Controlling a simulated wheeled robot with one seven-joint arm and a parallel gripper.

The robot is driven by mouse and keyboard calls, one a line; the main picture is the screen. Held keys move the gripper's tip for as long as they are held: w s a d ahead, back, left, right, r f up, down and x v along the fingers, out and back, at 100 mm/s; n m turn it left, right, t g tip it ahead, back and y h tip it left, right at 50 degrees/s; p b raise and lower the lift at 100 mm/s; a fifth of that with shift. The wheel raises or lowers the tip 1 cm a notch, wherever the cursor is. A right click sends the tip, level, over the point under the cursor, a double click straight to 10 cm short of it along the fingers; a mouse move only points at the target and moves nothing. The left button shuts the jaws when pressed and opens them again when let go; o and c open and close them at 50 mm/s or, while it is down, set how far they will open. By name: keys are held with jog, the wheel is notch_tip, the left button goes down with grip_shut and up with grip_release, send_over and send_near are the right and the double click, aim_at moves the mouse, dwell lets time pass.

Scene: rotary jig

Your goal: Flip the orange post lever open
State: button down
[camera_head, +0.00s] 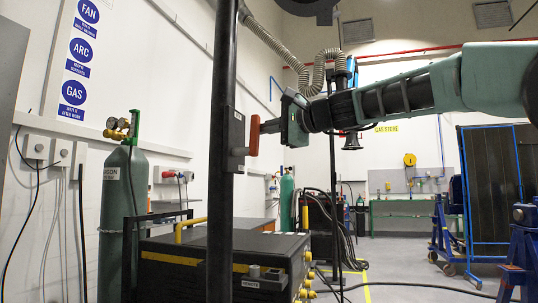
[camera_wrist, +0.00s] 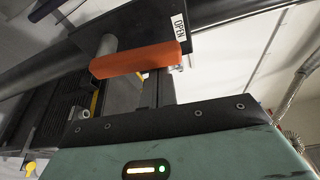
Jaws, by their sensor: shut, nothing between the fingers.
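The orange post lever (camera_head: 254,135) stands out from a plate on the tall black post (camera_head: 222,150), its handle upright in the head view. The lever's orange handle (camera_wrist: 135,60) lies across the wrist view, on a short grey stub, below a white OPEN label (camera_wrist: 179,25). My gripper (camera_head: 266,126) comes in from the right, its fingertips close beside the handle. In the wrist view its dark fingers (camera_wrist: 160,88) are shut and reach up to the handle, which partly hides their tips. I cannot tell whether they touch it.
A black machine box (camera_head: 215,262) with a yellow handle stands at the base of the post. A green gas cylinder (camera_head: 122,210) stands to the left.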

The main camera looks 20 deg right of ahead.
jog(key=shift+s+a+n+t+b, duration=0.35)
jog(key=shift+n+b, duration=0.45)
jog(key=shift+b, duration=0.55)
jog(key=shift+r, duration=0.15)
